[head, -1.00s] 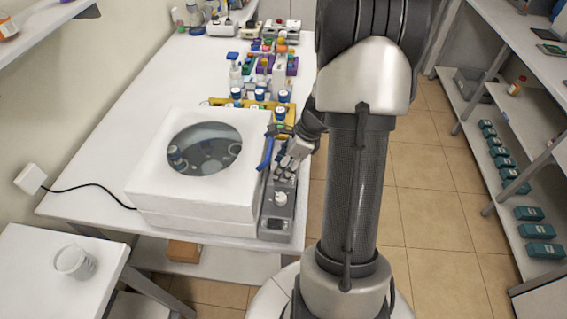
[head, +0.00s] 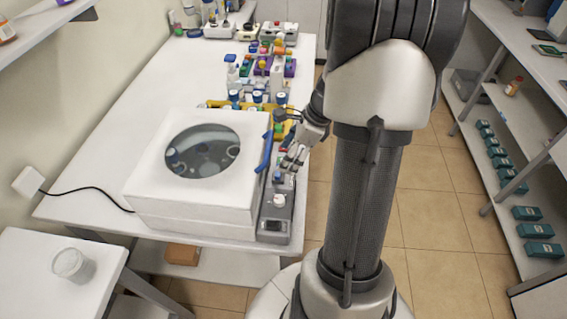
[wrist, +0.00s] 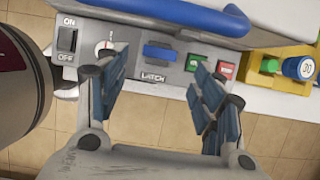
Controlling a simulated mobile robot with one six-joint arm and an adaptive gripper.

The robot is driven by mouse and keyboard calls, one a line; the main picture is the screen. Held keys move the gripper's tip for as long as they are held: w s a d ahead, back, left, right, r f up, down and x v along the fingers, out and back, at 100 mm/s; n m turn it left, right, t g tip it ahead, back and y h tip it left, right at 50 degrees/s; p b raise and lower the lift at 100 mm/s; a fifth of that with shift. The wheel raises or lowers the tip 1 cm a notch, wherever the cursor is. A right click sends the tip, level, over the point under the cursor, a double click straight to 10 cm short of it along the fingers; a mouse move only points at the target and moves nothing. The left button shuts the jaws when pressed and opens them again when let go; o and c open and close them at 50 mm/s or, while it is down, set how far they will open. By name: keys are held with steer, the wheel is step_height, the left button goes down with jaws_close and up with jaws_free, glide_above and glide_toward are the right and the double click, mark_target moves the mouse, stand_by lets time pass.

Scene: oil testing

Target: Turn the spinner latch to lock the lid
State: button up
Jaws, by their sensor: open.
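The spinner (head: 150,205) is a white box with a round glass window in its lid (head: 225,130) at the left of the head view. The lid looks closed, with a blue handle (head: 264,154) along its right side. The latch is a blue bar (wrist: 160,53) on the grey control panel, above the word LATCH, lying crosswise in the wrist view. My gripper (wrist: 160,92) is open and empty, its fingers pointing toward the panel on either side of the latch. In the head view my gripper (head: 294,158) hangs over the panel's far part; contact cannot be told.
The panel also has an ON/OFF switch (wrist: 67,40), a white dial (wrist: 105,49), a green button (wrist: 194,63) and a red button (wrist: 226,71). A yellow rack (head: 213,103) with blue-capped bottles stands behind the spinner. Free floor lies right of the table.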

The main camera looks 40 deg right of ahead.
steer(key=v, duration=0.6)
stand_by(0.4)
